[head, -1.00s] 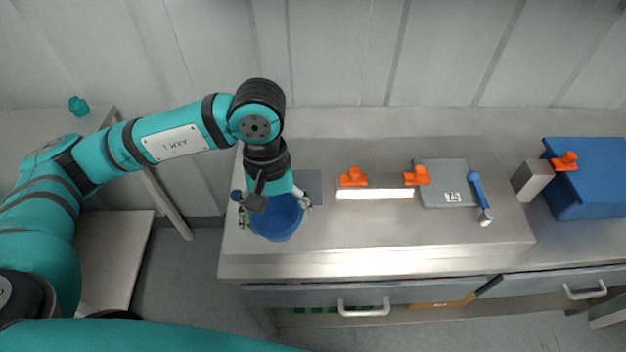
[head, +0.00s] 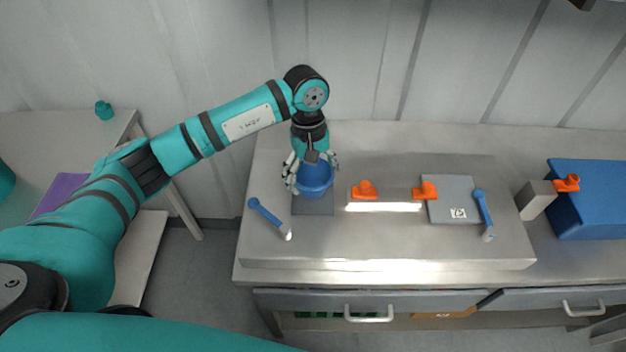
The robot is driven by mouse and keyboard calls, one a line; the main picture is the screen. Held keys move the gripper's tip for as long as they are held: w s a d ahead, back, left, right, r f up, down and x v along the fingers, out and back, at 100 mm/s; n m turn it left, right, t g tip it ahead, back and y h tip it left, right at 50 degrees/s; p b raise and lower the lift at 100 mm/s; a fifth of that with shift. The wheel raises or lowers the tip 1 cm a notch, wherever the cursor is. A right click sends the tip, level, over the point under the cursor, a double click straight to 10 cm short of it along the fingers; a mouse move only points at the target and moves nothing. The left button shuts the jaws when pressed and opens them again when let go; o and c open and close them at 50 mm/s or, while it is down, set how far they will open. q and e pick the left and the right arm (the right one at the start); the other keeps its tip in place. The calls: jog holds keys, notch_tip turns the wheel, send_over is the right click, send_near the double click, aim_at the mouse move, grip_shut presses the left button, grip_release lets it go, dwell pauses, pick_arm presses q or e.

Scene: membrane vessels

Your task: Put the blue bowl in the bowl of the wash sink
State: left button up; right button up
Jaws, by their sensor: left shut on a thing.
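I see no wash sink that I can make out in this view. My right gripper is not in view.
A blue-handled tool (head: 265,212) lies at the bench's front left. A grey plate (head: 450,187), another blue-handled tool (head: 481,207) and a blue box (head: 590,195) are further right. The bench front (head: 370,245) is clear.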

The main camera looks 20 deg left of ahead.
aim_at(313, 185)
pick_arm(q)
notch_tip(313, 185, down, 3)
jog(key=shift+w+r+p, duration=0.1)
jog(key=shift+w+p, duration=0.05)
jog(key=shift+p, duration=0.75)
jog(key=shift+f, duration=0.25)
jog(key=shift+f+b, duration=0.25)
jog(key=shift+b, duration=0.05)
jog(key=o, duration=1.2)
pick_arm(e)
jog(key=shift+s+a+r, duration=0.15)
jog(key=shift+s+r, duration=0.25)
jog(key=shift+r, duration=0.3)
pick_arm(q)
jog(key=shift+r, duration=0.15)
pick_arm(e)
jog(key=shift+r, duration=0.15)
